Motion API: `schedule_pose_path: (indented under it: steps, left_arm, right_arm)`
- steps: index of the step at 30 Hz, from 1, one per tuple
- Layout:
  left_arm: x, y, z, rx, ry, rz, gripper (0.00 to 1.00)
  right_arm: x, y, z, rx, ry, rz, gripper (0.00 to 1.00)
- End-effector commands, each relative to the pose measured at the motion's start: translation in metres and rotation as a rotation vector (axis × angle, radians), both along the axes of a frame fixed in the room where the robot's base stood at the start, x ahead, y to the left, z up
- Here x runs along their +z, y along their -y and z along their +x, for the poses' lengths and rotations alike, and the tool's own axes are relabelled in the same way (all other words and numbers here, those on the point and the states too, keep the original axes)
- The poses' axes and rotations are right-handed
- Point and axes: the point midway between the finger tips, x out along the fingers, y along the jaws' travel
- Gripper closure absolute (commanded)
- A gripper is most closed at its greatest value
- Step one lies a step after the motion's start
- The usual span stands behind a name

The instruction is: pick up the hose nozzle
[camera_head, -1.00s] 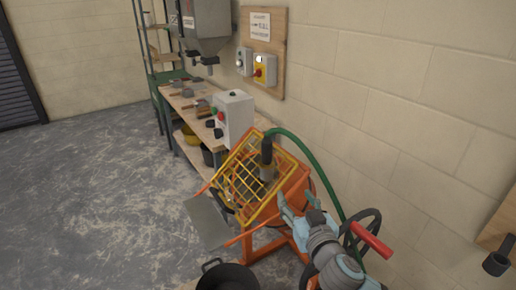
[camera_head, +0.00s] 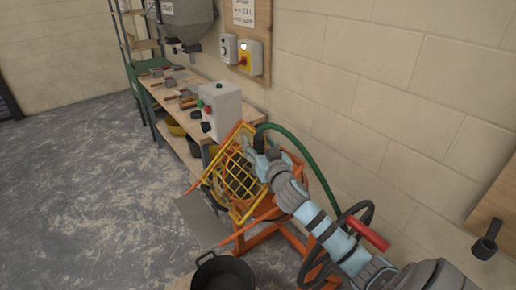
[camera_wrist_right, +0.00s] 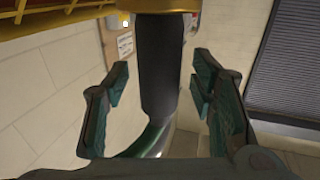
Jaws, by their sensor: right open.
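The hose nozzle (camera_wrist_right: 160,60) is a dark, thick cylinder below a yellow-brown end in the right wrist view. It stands between the two spread fingers of my right gripper (camera_wrist_right: 158,88), with a visible gap on each side. In the head view the nozzle (camera_head: 259,141) is mostly hidden behind my right gripper (camera_head: 263,160), at the yellow mixer grid. A green hose (camera_head: 306,152) runs from it along the wall side. My right gripper is open and holds nothing. My left gripper is not in view.
The yellow grid (camera_head: 231,180) sits on an orange mixer frame (camera_head: 262,212), close to my gripper. A grey control box (camera_head: 222,110) and workbench (camera_head: 163,93) stand behind. A black tub (camera_head: 222,274) is on the floor. The block wall (camera_head: 400,90) is close on the right.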

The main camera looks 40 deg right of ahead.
Motion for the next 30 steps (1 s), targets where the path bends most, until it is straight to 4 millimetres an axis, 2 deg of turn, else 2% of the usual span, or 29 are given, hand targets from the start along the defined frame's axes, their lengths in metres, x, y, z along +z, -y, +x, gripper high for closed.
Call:
schedule_pose_path:
  steps: [6,8,16,26,30]
  left_arm:
    - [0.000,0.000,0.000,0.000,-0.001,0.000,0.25]
    - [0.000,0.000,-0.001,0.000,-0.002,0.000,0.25]
    - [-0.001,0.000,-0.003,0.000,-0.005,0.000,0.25]
    - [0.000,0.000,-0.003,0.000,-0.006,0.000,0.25]
    - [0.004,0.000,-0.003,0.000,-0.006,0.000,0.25]
  right_arm:
    - [-0.001,0.001,0.003,0.001,0.000,-0.001,0.49]
    - [-0.001,0.001,0.003,0.001,0.000,-0.001,0.57]
    - [-0.001,0.000,0.003,0.001,-0.001,-0.001,1.00]
    - [0.001,0.000,0.003,0.001,-0.001,-0.002,1.00]
    - [0.017,0.000,0.003,0.001,0.003,-0.002,1.00]
